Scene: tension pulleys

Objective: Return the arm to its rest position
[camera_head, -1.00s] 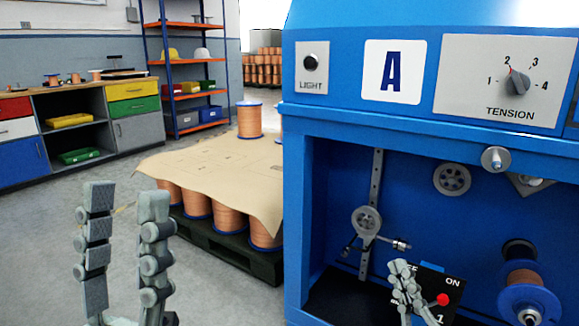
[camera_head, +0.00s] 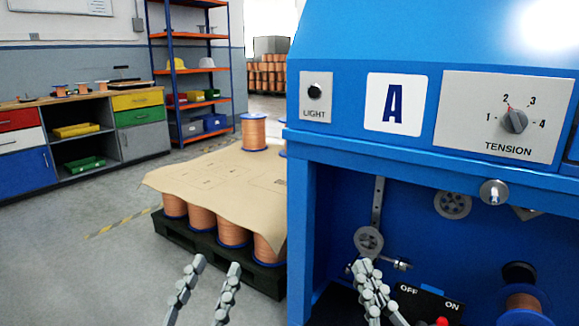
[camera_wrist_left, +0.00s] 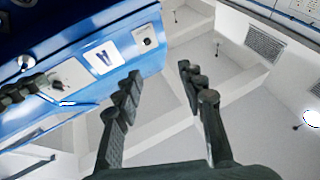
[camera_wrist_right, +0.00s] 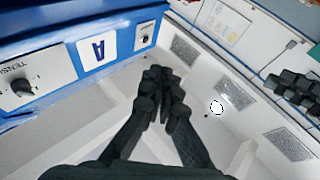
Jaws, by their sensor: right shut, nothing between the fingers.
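My left gripper (camera_head: 218,264) is low in the head view, in front of the pallet, its two grey fingers apart with nothing between them. The left wrist view also shows its fingers (camera_wrist_left: 158,75) apart and empty. My right gripper (camera_head: 363,268) is in front of the lower opening of the blue machine (camera_head: 300,200). Its fingertips meet in the right wrist view (camera_wrist_right: 162,75), with nothing held. Both grippers point upward. My arms behind the fingers are mostly out of the head view.
The machine carries a tension knob (camera_head: 514,121), a light button (camera_head: 315,91) and an OFF/ON switch box (camera_head: 425,304), partly hidden by my right gripper. Copper spools (camera_head: 232,232) stand on a dark pallet (camera_head: 190,240) under cardboard. Floor at the left is clear.

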